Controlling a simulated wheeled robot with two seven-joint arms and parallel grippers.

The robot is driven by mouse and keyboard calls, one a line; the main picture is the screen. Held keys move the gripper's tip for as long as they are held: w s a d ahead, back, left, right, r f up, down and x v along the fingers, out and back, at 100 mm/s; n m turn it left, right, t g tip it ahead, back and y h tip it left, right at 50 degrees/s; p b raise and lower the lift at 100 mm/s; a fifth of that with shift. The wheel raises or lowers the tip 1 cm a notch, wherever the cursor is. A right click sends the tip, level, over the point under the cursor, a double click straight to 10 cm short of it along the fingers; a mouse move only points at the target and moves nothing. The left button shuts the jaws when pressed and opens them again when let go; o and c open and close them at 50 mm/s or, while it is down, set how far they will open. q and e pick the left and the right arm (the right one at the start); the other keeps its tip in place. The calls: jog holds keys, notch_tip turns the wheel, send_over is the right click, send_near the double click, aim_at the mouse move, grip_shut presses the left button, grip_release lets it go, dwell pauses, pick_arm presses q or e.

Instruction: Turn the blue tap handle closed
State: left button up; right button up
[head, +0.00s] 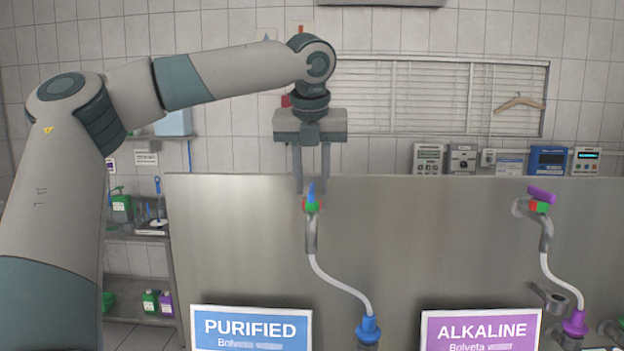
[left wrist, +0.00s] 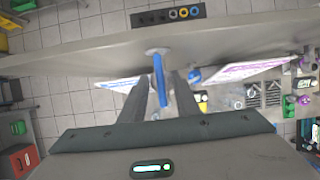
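In the left wrist view the same blue handle (left wrist: 160,82) shows as a long bar between the two fingers. My left gripper (head: 312,182) points straight down from above. Its fingers stand apart, one on each side of the handle, with a gap in the head view. The left gripper also shows in the left wrist view (left wrist: 161,92). Whether either finger touches the handle is unclear. My right gripper is not in view.
A purple tap handle (head: 541,195) is on the ALKALINE tap to the right. The metal panel (head: 430,240) stands behind both taps. The PURIFIED sign (head: 251,328) and the ALKALINE sign (head: 481,330) stand in front. A white hose (head: 340,284) runs down to a blue fitting (head: 368,329).

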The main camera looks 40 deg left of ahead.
pick_arm(q)
jog(key=shift+c, duration=0.2)
grip_shut()
jog(key=shift+r+n, duration=0.1)
jog(key=shift+n, duration=0.3)
jog(key=n, duration=0.2)
jog(key=n+g+y, duration=0.1)
jog(key=n, duration=0.1)
jog(key=shift+w+d+g, duration=0.1)
jog(key=shift+w+g, duration=0.05)
jog(key=shift+g, duration=0.15)
jog(key=n, duration=0.2)
jog(key=n+g, duration=0.1)
jog(key=n, duration=0.1)
jog(key=shift+w+n+g+y, duration=0.15)
jog(key=shift+n+g+y, duration=0.15)
jog(key=shift+n+y, duration=0.1)
jog(key=n+g, duration=0.1)
jog(key=n, duration=0.3)
jog(key=shift+w+n+g, duration=0.15)
jog(key=shift+n+g, duration=0.15)
jog(key=shift+g, duration=0.1)
jog(key=shift+w+n+g+h, duration=0.1)
jog(key=shift+n+g+h, duration=0.5)
jog(key=shift+n, duration=1.3)
